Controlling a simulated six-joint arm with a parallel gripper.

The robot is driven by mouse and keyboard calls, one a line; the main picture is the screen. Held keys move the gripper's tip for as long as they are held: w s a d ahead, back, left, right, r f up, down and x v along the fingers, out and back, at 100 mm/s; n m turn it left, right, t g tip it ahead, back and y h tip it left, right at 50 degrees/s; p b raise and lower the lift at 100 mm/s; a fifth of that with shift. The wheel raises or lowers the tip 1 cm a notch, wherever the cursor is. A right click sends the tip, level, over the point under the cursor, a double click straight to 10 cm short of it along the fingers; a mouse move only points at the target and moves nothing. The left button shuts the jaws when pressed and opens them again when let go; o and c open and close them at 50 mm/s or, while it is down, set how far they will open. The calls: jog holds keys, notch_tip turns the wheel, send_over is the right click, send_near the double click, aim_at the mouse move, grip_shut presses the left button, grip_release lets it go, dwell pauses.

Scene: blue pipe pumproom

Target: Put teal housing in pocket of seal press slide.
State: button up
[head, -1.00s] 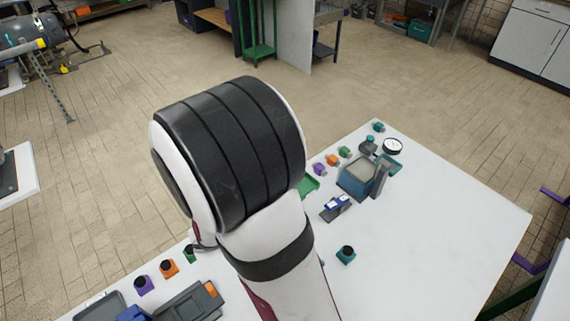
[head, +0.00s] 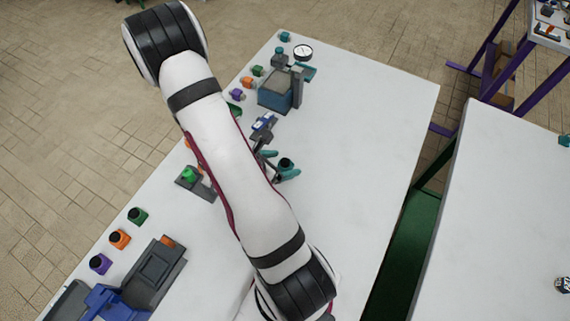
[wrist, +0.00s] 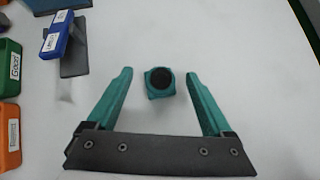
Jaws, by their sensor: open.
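The teal housing (head: 286,163), a small block with a round black top, stands on the white table to the right of my arm. In the wrist view the housing (wrist: 160,83) sits between the teal fingers of my gripper (wrist: 160,73), with a gap on each side. My gripper (head: 287,164) is open and empty around it; its height over the table is hard to tell. At the lower left is a grey fixture (head: 155,270) with a blue part (head: 105,301) and an orange piece. I cannot tell for sure whether it is the seal press slide; no pocket shows clearly.
A grey stand with a blue labelled block (wrist: 56,36) is left of the housing. Green (wrist: 8,70) and orange (wrist: 8,135) bins line that side. A blue-grey machine (head: 275,94) stands farther back. Green, orange and purple housings (head: 119,239) line the left edge. The table's right is clear.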

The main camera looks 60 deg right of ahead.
grip_shut()
dwell(0.4)
jog(key=shift+r, duration=0.1)
